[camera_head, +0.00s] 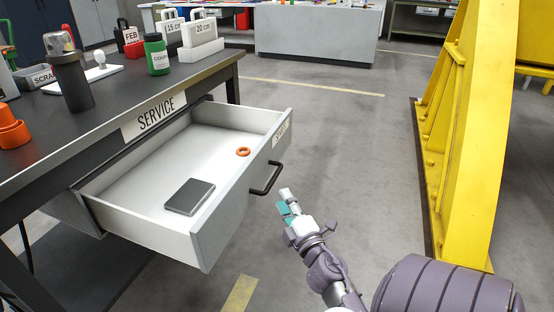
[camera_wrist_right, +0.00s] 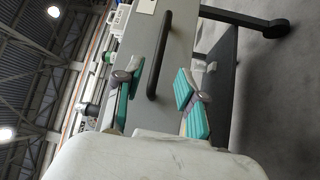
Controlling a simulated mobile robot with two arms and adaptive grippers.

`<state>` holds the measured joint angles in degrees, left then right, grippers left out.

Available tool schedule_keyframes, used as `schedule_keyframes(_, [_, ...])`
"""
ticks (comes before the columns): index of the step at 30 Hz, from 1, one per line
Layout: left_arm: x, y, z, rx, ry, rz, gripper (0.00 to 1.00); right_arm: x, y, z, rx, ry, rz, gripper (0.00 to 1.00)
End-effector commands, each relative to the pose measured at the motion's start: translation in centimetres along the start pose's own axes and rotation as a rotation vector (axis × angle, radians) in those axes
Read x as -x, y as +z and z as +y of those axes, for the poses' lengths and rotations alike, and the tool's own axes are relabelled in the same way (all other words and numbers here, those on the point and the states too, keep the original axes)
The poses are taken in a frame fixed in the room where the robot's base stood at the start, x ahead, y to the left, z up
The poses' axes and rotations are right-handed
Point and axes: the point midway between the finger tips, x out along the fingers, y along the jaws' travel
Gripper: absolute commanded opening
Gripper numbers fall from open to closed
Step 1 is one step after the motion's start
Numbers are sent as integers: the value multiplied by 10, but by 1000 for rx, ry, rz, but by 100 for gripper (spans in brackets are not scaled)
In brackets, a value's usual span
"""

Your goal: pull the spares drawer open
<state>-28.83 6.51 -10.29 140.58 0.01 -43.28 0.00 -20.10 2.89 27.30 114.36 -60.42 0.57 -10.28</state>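The spares drawer (camera_head: 225,228) is pulled well out from under the dark workbench in the head view. It holds a dark grey flat block (camera_head: 189,196) and an orange ring (camera_head: 243,152). Its black bar handle (camera_head: 275,180) is on the front panel, and a label there is only partly legible. My right gripper (camera_head: 287,203) is just in front of the handle and apart from it. In the right wrist view the teal-padded fingers (camera_wrist_right: 157,78) are spread and empty, with the handle (camera_wrist_right: 158,55) ahead between them. My left gripper is out of view.
The workbench (camera_head: 115,110) carries a SERVICE label, a dark bottle (camera_head: 72,82), a green container (camera_head: 157,56) and white weights or blocks (camera_head: 201,38). A yellow steel frame (camera_head: 466,130) stands at right. The grey floor between is clear.

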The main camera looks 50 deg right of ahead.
Motion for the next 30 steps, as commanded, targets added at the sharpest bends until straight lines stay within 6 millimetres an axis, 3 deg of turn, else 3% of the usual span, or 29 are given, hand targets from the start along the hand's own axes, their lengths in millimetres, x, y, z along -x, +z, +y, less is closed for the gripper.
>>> schedule_keyframes(3, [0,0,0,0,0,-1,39,20,0,0,-2,-1,-3,39])
schedule_keyframes(9, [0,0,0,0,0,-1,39,34,0,0,1,0,0,39])
schedule_keyframes(30, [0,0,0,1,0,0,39,35,0,1,-22,-2,-14,39])
